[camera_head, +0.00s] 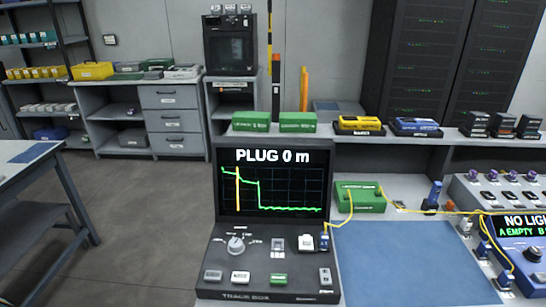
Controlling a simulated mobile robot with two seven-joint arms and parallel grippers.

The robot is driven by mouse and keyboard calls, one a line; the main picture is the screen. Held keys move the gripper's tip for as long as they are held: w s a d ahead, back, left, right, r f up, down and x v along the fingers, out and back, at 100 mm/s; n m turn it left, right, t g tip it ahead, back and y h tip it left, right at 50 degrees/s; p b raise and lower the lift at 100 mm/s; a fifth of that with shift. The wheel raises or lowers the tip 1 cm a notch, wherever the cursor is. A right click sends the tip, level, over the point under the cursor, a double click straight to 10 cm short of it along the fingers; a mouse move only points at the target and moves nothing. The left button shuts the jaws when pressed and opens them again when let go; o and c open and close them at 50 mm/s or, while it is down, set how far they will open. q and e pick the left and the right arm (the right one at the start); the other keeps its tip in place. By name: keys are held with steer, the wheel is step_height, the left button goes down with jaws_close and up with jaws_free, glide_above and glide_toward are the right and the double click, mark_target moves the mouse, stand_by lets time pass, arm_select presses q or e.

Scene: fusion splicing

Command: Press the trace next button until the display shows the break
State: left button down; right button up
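The trace box (270,262) stands on the bench in the middle, with its screen (275,180) upright at the back. The display reads "PLUG 0 m". A yellow cursor line stands near the left end of a green trace, left of the trace's steep drop. On the panel are a round knob (236,244), a grey button (213,276), a white button (240,277) and a green button (279,279) in the front row. Their small labels are too small to read, so I cannot tell which is the trace next button. Neither of my grippers is in view.
A yellow fibre cable (409,209) runs from the box's right side past a green box (360,197) to a blue meter (526,243) reading "NO LIGHT". A blue mat (405,265) lies clear to the right. Several small boxes stand on the shelf behind.

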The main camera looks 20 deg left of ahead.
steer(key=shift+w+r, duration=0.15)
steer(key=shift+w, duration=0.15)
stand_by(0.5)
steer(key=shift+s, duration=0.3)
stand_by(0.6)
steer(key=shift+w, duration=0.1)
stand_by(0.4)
